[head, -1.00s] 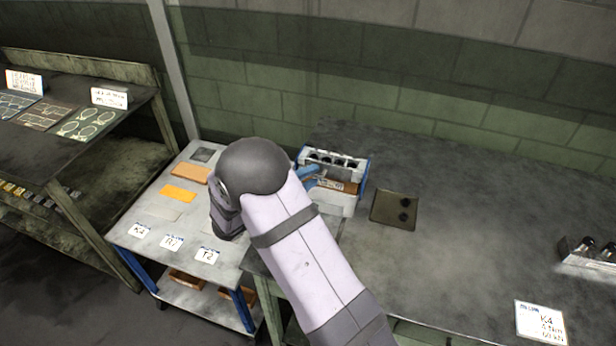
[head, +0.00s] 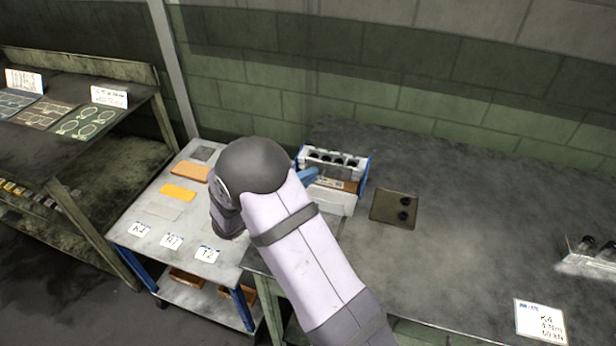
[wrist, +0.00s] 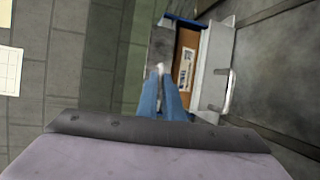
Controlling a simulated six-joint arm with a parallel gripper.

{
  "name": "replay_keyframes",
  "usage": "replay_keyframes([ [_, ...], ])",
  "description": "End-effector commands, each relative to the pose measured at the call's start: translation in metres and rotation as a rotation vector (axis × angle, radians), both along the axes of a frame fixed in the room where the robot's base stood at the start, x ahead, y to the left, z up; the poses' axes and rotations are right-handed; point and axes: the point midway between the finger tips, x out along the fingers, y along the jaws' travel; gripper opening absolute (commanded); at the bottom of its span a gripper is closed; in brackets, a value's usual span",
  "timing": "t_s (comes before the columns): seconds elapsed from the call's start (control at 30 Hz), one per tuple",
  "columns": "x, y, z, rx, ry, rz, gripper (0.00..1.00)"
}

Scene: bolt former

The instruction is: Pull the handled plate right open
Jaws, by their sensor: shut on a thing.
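A blue-sided box (head: 363,172) stands on the dark bench, with a row of black round holes along its back top. Its pale front plate (head: 333,201) shows in the head view. In the wrist view a grey plate (wrist: 212,62) with a silver bar handle (wrist: 229,92) lies right of an orange-brown recess. My gripper (wrist: 161,72) has blue fingers, closed together on a small pale piece between the tips. It is left of the silver handle and apart from it. Whether the pale piece belongs to a plate I cannot tell. My arm hides part of the box's left side.
A dark plate with two black knobs (head: 393,208) lies right of the box. A low table (head: 150,212) with orange blocks and labels stands left. The bench middle is clear.

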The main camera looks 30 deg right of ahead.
Motion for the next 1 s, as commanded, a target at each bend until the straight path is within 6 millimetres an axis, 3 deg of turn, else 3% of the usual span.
replay_keyframes([
  [0.77, 0.000, 0.000, 0.000, 0.000, 0.000, 0.000, 0.00],
  [1.0, -0.020, 0.024, -0.002, 0.002, -0.001, 0.006, 0.00],
])
